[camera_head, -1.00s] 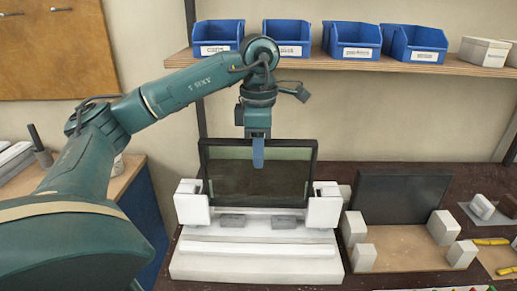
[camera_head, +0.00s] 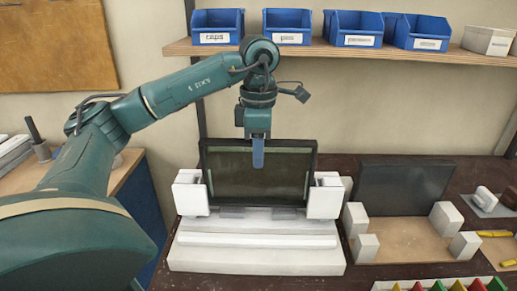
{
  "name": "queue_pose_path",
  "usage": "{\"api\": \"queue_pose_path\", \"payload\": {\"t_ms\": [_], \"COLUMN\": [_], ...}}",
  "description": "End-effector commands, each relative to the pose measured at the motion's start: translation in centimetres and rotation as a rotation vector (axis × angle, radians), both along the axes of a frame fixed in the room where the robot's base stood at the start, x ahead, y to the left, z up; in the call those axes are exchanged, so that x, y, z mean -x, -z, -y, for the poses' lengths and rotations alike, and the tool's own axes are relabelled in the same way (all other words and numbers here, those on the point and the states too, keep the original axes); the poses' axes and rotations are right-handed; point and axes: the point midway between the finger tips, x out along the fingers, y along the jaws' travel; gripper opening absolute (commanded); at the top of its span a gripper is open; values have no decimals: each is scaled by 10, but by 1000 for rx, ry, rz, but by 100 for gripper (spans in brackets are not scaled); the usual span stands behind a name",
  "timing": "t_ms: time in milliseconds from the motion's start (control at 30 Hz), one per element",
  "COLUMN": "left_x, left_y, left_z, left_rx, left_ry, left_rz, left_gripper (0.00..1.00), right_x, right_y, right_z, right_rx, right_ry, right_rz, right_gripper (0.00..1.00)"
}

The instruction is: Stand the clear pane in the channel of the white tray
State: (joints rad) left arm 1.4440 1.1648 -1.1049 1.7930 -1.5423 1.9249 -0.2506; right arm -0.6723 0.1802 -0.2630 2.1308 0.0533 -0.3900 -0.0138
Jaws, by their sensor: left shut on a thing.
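The clear pane (camera_head: 240,180) is a dark-framed, see-through sheet. It stands upright above the white tray (camera_head: 255,262), between two white blocks (camera_head: 190,197) and (camera_head: 325,200). My left gripper (camera_head: 258,160) points down and is shut on the middle of the pane's top edge. The pane's lower edge is at the back of the tray, just behind two small grey pads (camera_head: 232,212). I cannot tell whether that edge is inside the channel, which is hidden. My right gripper is not in view.
A second dark panel (camera_head: 402,182) stands at the right behind a tan board (camera_head: 405,240) with several white blocks. Blue bins (camera_head: 355,28) sit on a shelf (camera_head: 360,55) above. Coloured wedges (camera_head: 455,285) lie at the front right edge.

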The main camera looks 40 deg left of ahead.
Motion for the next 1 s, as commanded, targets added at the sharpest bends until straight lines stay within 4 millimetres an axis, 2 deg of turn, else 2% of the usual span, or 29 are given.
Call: {"api": "queue_pose_path", "payload": {"t_ms": [700, 867, 900, 1000], "left_x": [0, 0, 0, 0], "left_y": [20, 19, 19, 19], "left_z": [0, 0, 0, 0], "left_rx": [1, 0, 0, 1], "left_ry": [0, 0, 0, 0], "left_rz": [3, 3, 3, 2], "left_gripper": [0, 0, 25, 33], "right_x": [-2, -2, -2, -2], "right_y": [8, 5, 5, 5], "right_z": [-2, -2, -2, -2], "right_rx": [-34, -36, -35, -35], "right_ry": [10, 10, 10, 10], "right_rz": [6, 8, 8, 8], "right_gripper": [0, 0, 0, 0]}}
